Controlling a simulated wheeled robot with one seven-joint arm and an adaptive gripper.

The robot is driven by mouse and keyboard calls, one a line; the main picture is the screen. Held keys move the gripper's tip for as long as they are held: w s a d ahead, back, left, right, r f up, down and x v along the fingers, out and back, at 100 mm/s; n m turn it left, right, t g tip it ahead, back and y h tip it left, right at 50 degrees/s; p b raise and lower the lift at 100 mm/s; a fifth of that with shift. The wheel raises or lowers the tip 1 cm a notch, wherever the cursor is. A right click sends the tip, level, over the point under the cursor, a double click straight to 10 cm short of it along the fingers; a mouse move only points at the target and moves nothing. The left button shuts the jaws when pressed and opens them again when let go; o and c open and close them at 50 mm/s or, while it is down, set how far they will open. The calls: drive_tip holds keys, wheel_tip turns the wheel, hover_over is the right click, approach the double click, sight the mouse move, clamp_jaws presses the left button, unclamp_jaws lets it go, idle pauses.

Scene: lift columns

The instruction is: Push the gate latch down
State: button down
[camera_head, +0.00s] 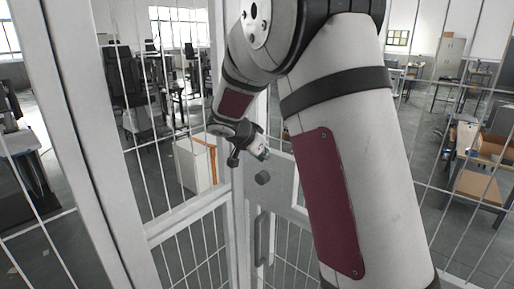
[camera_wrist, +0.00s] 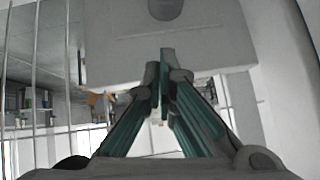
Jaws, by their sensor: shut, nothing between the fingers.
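The gate (camera_head: 187,215) is a white frame with thin vertical bars. Its light grey lock plate (camera_head: 285,182) carries a dark round knob (camera_head: 262,178), and a dark upright handle (camera_head: 260,238) shows below it. I cannot tell for sure which part is the latch. My gripper (camera_head: 265,155) appears just above the knob in the head view, with a small gap in the picture. In the wrist view my gripper (camera_wrist: 163,65) has its teal-lined fingers together and empty. The plate (camera_wrist: 190,45) fills the area beyond the fingertips there, and the knob (camera_wrist: 165,8) is cut off at the top.
A white gate post (camera_head: 85,150) stands at the left. Behind the bars are a white cabinet (camera_head: 195,165), office chairs (camera_head: 125,90) and desks. A wooden box or shelf (camera_head: 478,187) stands at the right. My arm covers much of the middle and the gate's right part.

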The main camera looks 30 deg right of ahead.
sight(268, 170)
drive_tip(key=shift+w+d+f+p, duration=0.15)
drive_tip(key=shift+w+f+p, duration=0.05)
drive_tip(key=shift+f, duration=0.65)
drive_tip(key=shift+w+d+f+p, duration=0.15)
drive_tip(key=shift+f+p, duration=0.05)
drive_tip(key=shift+f, duration=0.6)
drive_tip(key=shift+w+d+f+p, duration=0.15)
drive_tip(key=shift+w+f+p, duration=0.05)
drive_tip(key=shift+f, duration=0.65)
